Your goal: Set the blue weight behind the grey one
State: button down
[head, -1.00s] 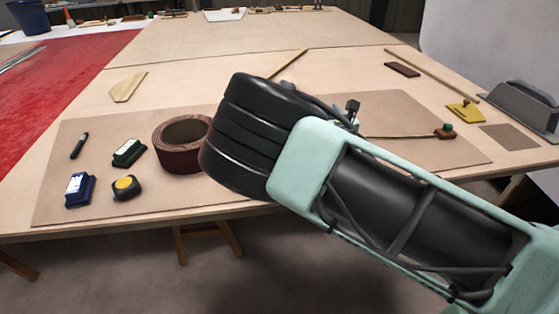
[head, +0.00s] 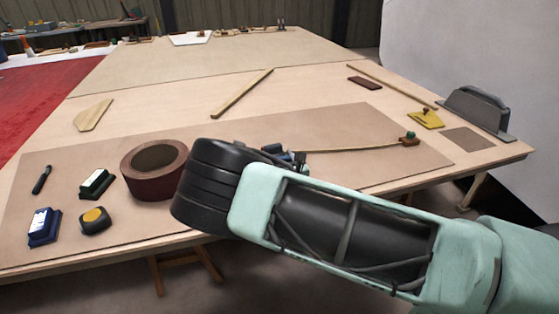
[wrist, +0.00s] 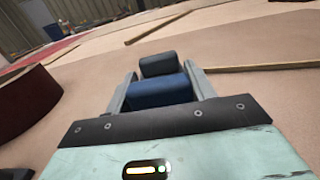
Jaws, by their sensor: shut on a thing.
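The blue weight (wrist: 160,92) is a rounded block between the two fingers of my gripper (wrist: 160,88) in the wrist view; the gripper is shut on it. The grey weight (wrist: 158,64) is a dark rounded block just beyond the blue one, close to the fingertips. The wrist view does not show whether the two touch. In the head view my arm hides most of the gripper; a bit of blue (head: 284,154) and a dark piece (head: 271,148) show past the wrist. The bottom of the blue weight is hidden.
A brown mat (head: 345,125) covers the bench front. A dark red roll (head: 153,182) stands left of my wrist. A blue labelled block (head: 44,228), green block (head: 97,184), tape measure (head: 95,220) and marker (head: 41,179) lie further left. A wooden strip (head: 242,93) lies behind.

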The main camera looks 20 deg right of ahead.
jog(key=shift+f, duration=0.2)
jog(key=shift+f, duration=0.2)
jog(key=c, duration=0.5)
grip_release()
jog(key=shift+r, duration=0.2)
jog(key=s+b, duration=0.1)
jog(key=s, duration=1.1)
jog(key=shift+f+b, duration=0.1)
jog(key=shift+b, duration=0.25)
jog(key=shift+s, duration=0.1)
